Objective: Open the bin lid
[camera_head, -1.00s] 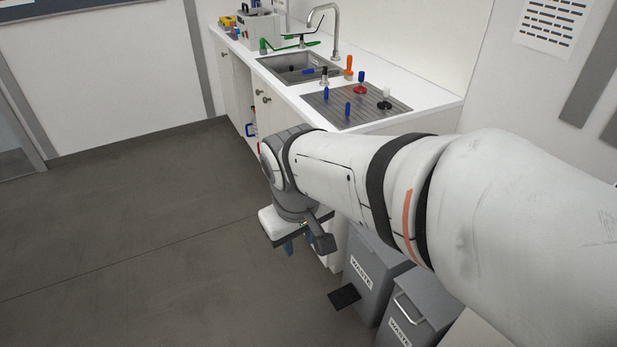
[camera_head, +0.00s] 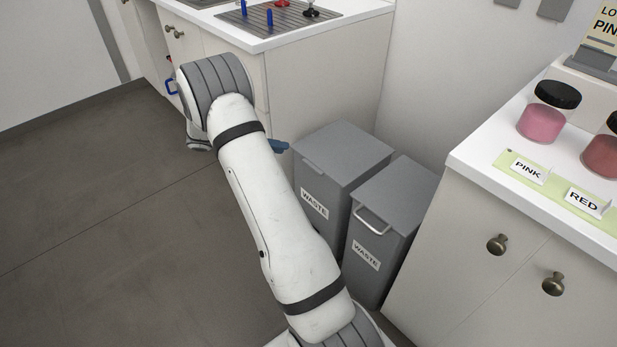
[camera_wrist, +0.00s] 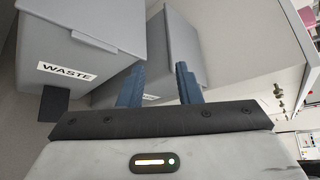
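Two grey bins labelled WASTE stand side by side in the head view. The left bin (camera_head: 320,190) has a flat lid (camera_head: 343,150) that looks shut; the right bin (camera_head: 378,245) has a shut-looking lid (camera_head: 398,190) and a pale bar handle (camera_head: 371,219) on its front. The wrist view shows the left bin (camera_wrist: 75,60) with a black pedal (camera_wrist: 53,103) at its foot, and the other bin (camera_wrist: 180,38) behind my fingers. My gripper (camera_wrist: 160,84) is open and empty, its two blue fingers apart. In the head view one blue fingertip (camera_head: 278,146) shows just left of the left bin's lid; contact cannot be told.
A white cabinet (camera_head: 490,225) with pigment jars stands close on the right of the bins. A counter (camera_head: 330,30) with a ribbed drainboard stands behind them. The grey floor (camera_head: 110,210) on the left is clear.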

